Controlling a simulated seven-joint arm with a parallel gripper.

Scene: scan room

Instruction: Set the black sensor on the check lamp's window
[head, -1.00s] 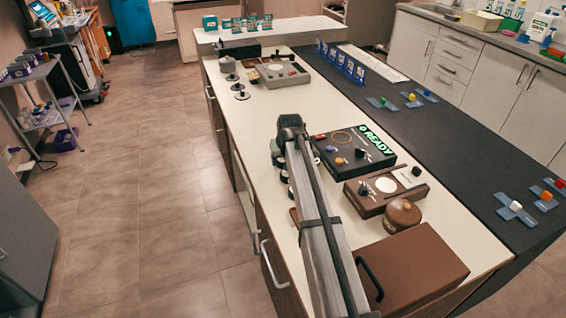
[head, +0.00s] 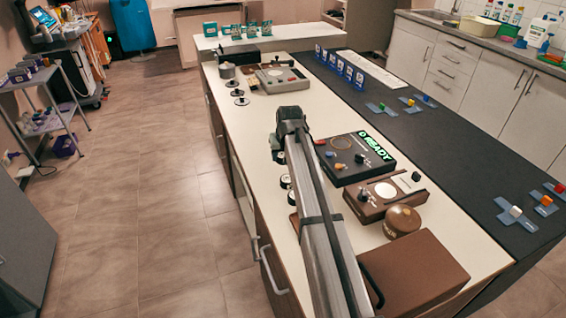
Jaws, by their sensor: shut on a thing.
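My arm reaches up the bench, and its dark end joint stands left of the black READY box (head: 353,157). My gripper's fingers do not show; they and whatever they hold are hidden by the arm. A brown box (head: 372,208) with a round pale window (head: 385,190) stands nearer, right of the arm. A grey box (head: 281,79) with a pale window lies farther up the bench. I cannot tell for certain which box is the check lamp. Both windows look bare. I cannot pick out the black sensor; small dark-and-white round pieces (head: 285,181) show partly beside the arm.
A round brown pot (head: 402,221) and a large brown case (head: 425,272) stand close right of the arm. Blue cards (head: 340,66) stand on the dark strip. Pale bench top is free between the grey box and the READY box.

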